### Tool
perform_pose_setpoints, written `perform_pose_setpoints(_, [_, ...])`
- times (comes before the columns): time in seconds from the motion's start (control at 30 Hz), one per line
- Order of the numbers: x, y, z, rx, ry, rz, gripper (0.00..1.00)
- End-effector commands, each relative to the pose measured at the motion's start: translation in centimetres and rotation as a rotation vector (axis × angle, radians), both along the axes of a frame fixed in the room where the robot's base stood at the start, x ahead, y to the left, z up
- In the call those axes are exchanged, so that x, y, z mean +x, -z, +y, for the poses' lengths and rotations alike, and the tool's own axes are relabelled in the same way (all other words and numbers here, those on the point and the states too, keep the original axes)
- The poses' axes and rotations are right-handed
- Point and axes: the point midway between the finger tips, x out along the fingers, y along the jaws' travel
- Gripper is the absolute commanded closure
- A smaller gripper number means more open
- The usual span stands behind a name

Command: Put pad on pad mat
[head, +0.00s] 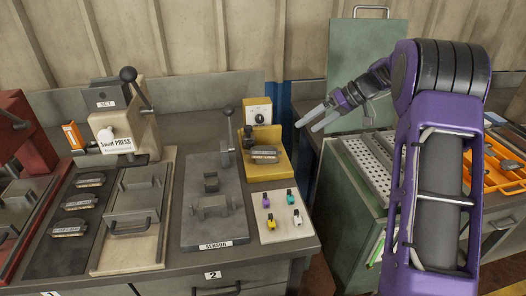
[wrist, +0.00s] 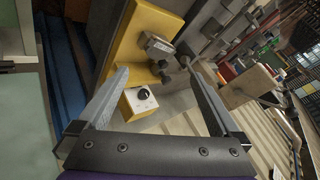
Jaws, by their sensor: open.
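A grey brake pad (head: 264,154) with a pale label sits in the yellow fixture (head: 271,137) at the right of the bench. Several similar pads (head: 74,203) lie on the dark mat (head: 60,236) at the bench's left; I cannot tell which mat is the pad mat. My gripper (head: 308,121) is open and empty, above and to the right of the yellow fixture. In the wrist view, the fixture's pad (wrist: 156,44) shows beyond and between the fingertips (wrist: 158,68), apart from them.
A white-faced dial box (head: 258,111) stands behind the fixture. A grey sensor plate (head: 211,231) and a light mat (head: 287,217) with small coloured parts lie nearby. The Shoe Press (head: 125,126) stands left. A perforated tray (head: 368,168) and orange bin (head: 503,173) are right.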

Motion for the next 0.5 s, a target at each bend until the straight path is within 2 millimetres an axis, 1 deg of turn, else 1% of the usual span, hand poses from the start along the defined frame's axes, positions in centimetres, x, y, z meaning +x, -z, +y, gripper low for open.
perform_pose_setpoints(0.03, [0.1,-0.6,0.3,-0.030,-0.079,-0.076,0.00])
perform_pose_setpoints(0.1, [0.1,-1.1,0.4,-0.074,-0.196,-0.188,0.00])
perform_pose_setpoints(0.2, [0.2,-1.8,0.7,-0.126,-0.347,-0.326,0.00])
perform_pose_setpoints(0.3, [0.2,-2.3,0.8,-0.166,-0.466,-0.427,0.00])
perform_pose_setpoints(0.4, [0.3,-2.6,0.9,-0.191,-0.543,-0.493,0.00])
perform_pose_setpoints(0.5, [0.3,-2.6,1.0,-0.202,-0.579,-0.523,0.00])
